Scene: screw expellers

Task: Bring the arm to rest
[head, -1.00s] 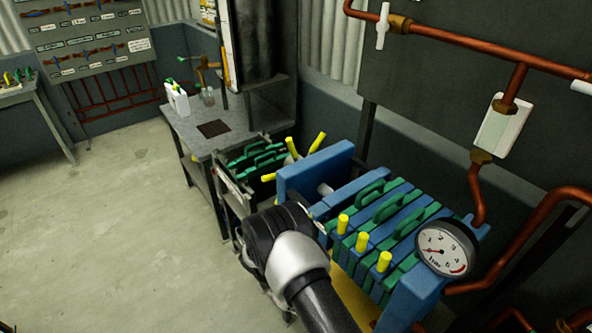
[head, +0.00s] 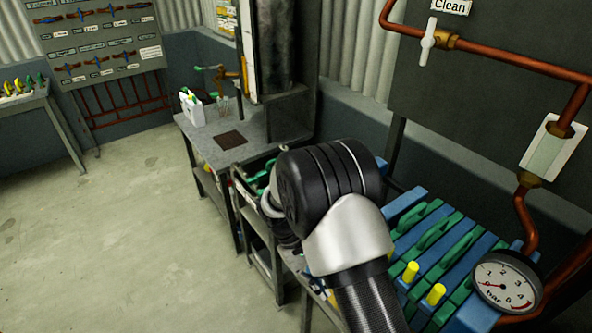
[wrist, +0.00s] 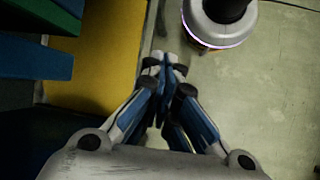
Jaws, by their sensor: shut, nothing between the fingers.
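My gripper (wrist: 163,68) shows in the wrist view, its blue and grey fingers drawn together with nothing between them. It points down over the border between a yellow surface (wrist: 105,60) and the pale floor (wrist: 275,90). In the head view my black and silver arm crosses the lower middle and covers part of the blue and green plate press (head: 440,235). The gripper itself is hidden in the head view.
A pressure gauge (head: 506,281) and copper pipes (head: 490,63) are at the right. A grey workbench (head: 205,135) and a cart (head: 258,222) stand behind the arm. The open floor (head: 110,230) at the left is clear.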

